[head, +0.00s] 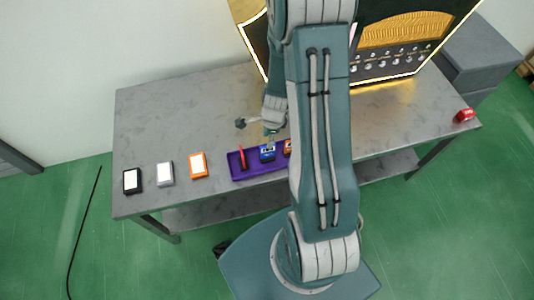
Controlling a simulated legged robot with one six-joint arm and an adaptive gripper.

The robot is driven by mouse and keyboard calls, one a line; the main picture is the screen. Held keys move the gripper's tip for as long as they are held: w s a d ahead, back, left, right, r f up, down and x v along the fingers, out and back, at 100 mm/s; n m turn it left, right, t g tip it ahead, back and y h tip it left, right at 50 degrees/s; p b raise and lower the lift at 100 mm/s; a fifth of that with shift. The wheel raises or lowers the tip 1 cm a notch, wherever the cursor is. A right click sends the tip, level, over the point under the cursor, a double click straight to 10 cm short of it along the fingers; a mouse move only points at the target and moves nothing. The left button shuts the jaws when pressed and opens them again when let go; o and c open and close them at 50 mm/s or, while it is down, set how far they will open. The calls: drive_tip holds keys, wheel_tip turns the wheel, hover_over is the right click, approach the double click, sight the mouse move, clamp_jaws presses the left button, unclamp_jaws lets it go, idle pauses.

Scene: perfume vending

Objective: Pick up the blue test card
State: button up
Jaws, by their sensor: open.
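A small blue item (267,152) with a pale mark on its face sits in a purple tray (238,174) near the table's front edge. It is the only blue thing I make out, and its exact shape is too small to tell. My gripper (257,129) is open above the table, just behind the blue item in the picture. One finger points left and the other comes down close to the blue item's top. I see nothing between the fingers. I cannot tell whether the gripper touches the item.
A red upright piece (243,157) stands left of the blue item; an orange item (287,147) is right of it, partly behind my arm. Black (132,181), grey (165,174) and orange (198,165) white-faced blocks stand left. A lit machine (405,45) stands behind; a red object (465,115) lies far right.

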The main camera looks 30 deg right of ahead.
sight(267, 157)
drive_tip(key=shift+w+f, duration=0.15)
drive_tip(key=shift+f, duration=1.85)
drive_tip(key=shift+w+f, duration=0.15)
drive_tip(key=shift+f, duration=1.8)
clamp_jaws()
